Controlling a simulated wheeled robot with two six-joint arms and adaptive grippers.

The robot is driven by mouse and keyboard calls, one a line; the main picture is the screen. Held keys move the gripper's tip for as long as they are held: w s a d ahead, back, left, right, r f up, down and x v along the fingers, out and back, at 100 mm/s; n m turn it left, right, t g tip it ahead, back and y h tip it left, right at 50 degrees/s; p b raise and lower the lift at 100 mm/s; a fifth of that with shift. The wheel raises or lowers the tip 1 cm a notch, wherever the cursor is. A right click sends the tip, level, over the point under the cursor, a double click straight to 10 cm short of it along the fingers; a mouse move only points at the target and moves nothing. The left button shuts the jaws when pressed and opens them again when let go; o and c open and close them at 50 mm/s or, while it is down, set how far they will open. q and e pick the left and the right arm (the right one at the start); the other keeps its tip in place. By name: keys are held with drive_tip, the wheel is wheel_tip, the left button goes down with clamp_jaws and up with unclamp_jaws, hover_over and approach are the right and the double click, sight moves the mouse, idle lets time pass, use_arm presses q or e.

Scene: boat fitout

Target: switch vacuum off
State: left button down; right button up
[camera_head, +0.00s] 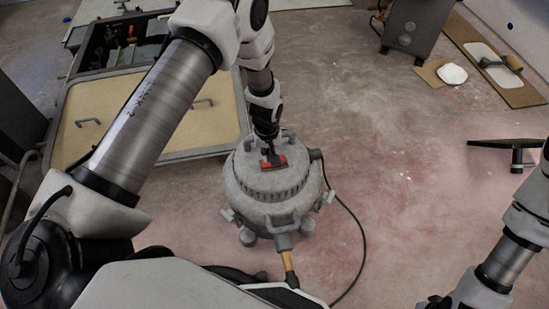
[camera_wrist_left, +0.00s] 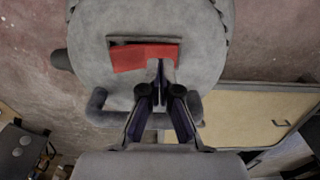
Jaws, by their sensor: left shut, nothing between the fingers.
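The vacuum (camera_head: 262,186) is a round grey canister on the floor in the middle of the head view. Its red switch (camera_head: 280,163) sits on top in a dark recess; in the left wrist view the red switch (camera_wrist_left: 143,58) lies just ahead of the fingertips. My left gripper (camera_head: 268,152) is above the vacuum's top, shut and empty; in the wrist view its fingertips (camera_wrist_left: 160,75) are at the red switch's right part, and I cannot tell whether they touch it. My right arm shows at the lower right, but its fingers cannot be made out.
A beige panel (camera_head: 150,115) lies at the left. A grey machine (camera_head: 410,25) stands at the back. The floor to the right is mostly clear.

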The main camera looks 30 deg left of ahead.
sight(266, 166)
use_arm(q)
wheel_tip(266, 166, up, 6)
drive_tip(key=p, duration=0.4)
drive_tip(key=shift+f, duration=0.2)
drive_tip(key=shift+f, duration=0.1)
drive_tip(key=shift+s, duration=0.1)
drive_tip(key=s+r+m+p, duration=0.2)
drive_tip(key=s+m+p, duration=0.1)
drive_tip(key=s, duration=1)
drive_tip(key=s+r+m+p, duration=0.2)
drive_tip(key=s+m+p, duration=0.1)
drive_tip(key=s, duration=1)
drive_tip(key=shift+d+m+p, duration=0.2)
drive_tip(key=shift+m+p, duration=0.1)
drive_tip(key=shift+m, duration=0.2)
